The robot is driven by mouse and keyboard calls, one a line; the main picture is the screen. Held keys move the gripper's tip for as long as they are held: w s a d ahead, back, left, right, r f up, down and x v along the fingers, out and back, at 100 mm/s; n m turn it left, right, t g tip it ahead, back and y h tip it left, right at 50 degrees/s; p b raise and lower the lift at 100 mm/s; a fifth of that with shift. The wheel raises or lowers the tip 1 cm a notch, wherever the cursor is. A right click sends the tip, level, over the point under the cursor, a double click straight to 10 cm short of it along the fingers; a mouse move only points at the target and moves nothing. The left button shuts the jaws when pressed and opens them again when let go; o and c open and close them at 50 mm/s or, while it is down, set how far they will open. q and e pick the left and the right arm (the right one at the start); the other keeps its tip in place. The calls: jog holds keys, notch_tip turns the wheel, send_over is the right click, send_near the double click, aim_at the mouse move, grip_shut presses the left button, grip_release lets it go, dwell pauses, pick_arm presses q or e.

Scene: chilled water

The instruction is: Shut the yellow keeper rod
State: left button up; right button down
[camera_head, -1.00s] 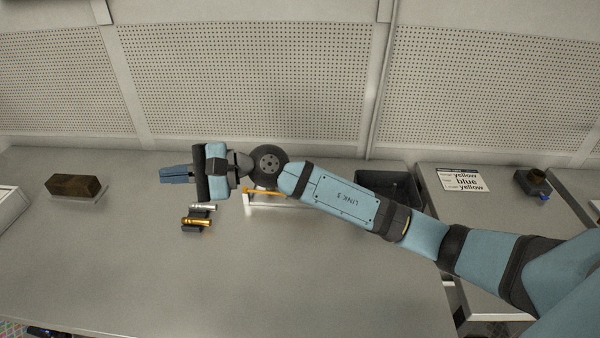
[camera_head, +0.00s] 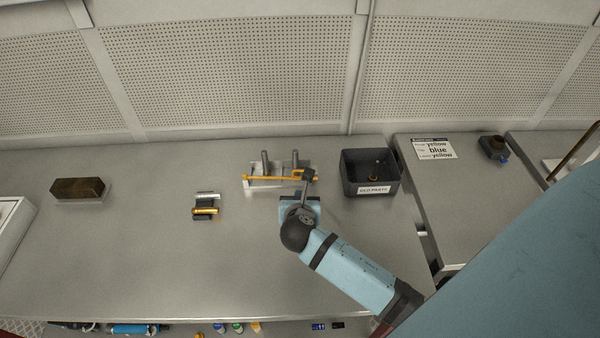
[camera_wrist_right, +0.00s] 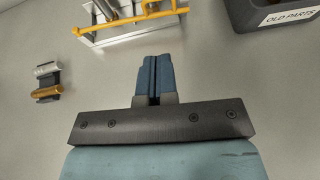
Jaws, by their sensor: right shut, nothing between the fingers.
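The yellow keeper rod (camera_head: 270,178) runs along the front of a pale rack (camera_head: 250,186) with two upright grey posts, in the middle of the bench. It also shows at the top of the right wrist view (camera_wrist_right: 125,20), partly cut off by the frame edge. I cannot tell whether the rod is fully shut. My right gripper (camera_head: 297,200) is just in front of the rack's right half, its fingers poorly seen from the head. In the right wrist view its blue fingers (camera_wrist_right: 152,62) are together and empty, seen apart from the rod. My left gripper is not in view.
A dark bin labelled OLD PARTS (camera_head: 370,188) stands right of the rack. A small holder with silver and gold cylinders (camera_head: 205,207) lies to the left. A brown block (camera_head: 78,189) is farther left. A sign (camera_head: 434,149) lies on the right bench. The front-left bench is clear.

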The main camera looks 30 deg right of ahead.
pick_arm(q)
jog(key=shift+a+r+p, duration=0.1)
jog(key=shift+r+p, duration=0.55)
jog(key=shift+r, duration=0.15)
pick_arm(e)
jog(key=x, duration=0.8)
jog(key=r+x, duration=0.1)
jog(key=x, duration=0.3)
jog(key=shift+w+d, duration=0.25)
jog(key=shift+w, duration=0.15)
